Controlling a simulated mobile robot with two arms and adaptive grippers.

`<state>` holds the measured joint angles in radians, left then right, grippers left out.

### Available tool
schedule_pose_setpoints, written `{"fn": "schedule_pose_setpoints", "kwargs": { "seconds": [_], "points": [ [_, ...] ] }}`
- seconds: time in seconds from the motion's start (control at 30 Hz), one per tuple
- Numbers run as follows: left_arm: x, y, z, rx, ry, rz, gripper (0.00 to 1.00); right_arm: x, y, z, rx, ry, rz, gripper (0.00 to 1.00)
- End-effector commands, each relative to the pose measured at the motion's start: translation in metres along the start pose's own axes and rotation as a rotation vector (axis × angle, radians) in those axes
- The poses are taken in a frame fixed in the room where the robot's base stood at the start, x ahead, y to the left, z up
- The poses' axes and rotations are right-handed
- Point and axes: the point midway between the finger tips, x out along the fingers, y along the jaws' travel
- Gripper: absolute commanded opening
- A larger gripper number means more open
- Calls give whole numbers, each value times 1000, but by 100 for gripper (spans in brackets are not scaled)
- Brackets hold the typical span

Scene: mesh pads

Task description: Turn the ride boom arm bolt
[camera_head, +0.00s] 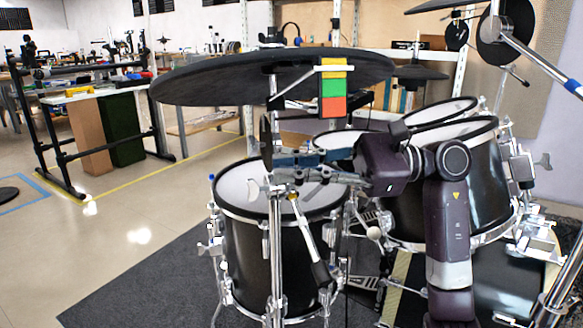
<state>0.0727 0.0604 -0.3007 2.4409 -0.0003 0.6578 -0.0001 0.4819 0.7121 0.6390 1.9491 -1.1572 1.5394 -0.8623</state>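The ride cymbal (200,82) is a large dark disc, seen tilted at upper center. Its chrome stand (276,245) runs down below it in front of a drum. My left gripper is not in view.
A yellow, green and red striped block (333,88) hangs at the cymbal's front edge. A black drum (245,250) stands behind the stand; more drums (480,175) crowd the right. Dark carpet (150,290) lies below. Open floor (120,220) is at left.

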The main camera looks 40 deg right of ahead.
Motion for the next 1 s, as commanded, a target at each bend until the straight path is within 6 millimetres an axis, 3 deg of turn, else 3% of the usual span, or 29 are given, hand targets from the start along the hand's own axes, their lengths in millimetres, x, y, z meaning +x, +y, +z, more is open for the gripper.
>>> {"fn": "schedule_pose_setpoints", "kwargs": {
  "seconds": [0.57, 1.0],
  "points": [
    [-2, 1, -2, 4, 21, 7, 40, 0, 2, -4, 4, 2, -52, 0],
    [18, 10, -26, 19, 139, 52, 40, 0, 3, -4, 34, 2, -361, 0]
  ]
}}
